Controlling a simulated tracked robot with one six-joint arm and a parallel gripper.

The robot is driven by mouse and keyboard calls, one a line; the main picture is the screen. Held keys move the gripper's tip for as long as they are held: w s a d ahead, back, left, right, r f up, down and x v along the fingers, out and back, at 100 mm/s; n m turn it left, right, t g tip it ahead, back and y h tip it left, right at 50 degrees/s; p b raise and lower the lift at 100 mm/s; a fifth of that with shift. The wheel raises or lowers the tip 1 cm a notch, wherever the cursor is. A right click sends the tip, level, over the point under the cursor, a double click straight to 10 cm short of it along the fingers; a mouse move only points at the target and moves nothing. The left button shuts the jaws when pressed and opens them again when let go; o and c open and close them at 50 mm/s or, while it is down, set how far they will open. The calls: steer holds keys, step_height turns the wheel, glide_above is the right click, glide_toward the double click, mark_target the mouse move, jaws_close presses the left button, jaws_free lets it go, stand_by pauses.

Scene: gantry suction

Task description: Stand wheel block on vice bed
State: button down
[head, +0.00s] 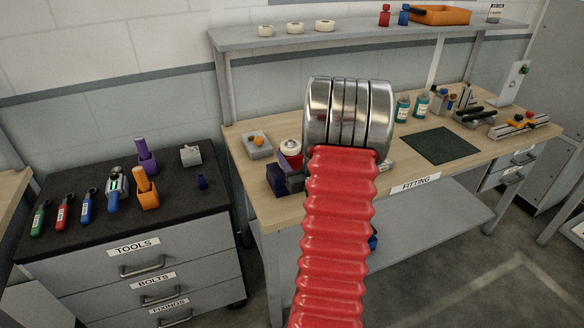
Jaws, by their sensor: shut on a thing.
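My arm's red bellows and steel rings fill the middle of the head view. They hide whatever is behind them, and my gripper's fingers do not show. A dark blue, vice-like body (278,178) stands at the bench's left front corner, its right side partly covered by my arm; I cannot tell its bed clearly. I cannot identify the wheel block for certain. A grey block with an orange round part (257,143) sits at the bench's back left. A red piece with a pale round top (290,148) shows just left of the rings.
The bench (405,181) has a dark green mat (440,145), bottles (403,107) and a metal rail tool (520,125) at right. A shelf (350,36) runs above. The black-topped drawer cabinet (75,230) at left holds several tools and a small grey block (190,156).

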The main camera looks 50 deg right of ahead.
mark_target(293, 168)
steer(key=shift+r, duration=0.1)
steer(key=shift+f, duration=2.05)
steer(key=shift+f, duration=0.1)
steer(key=shift+f, duration=0.4)
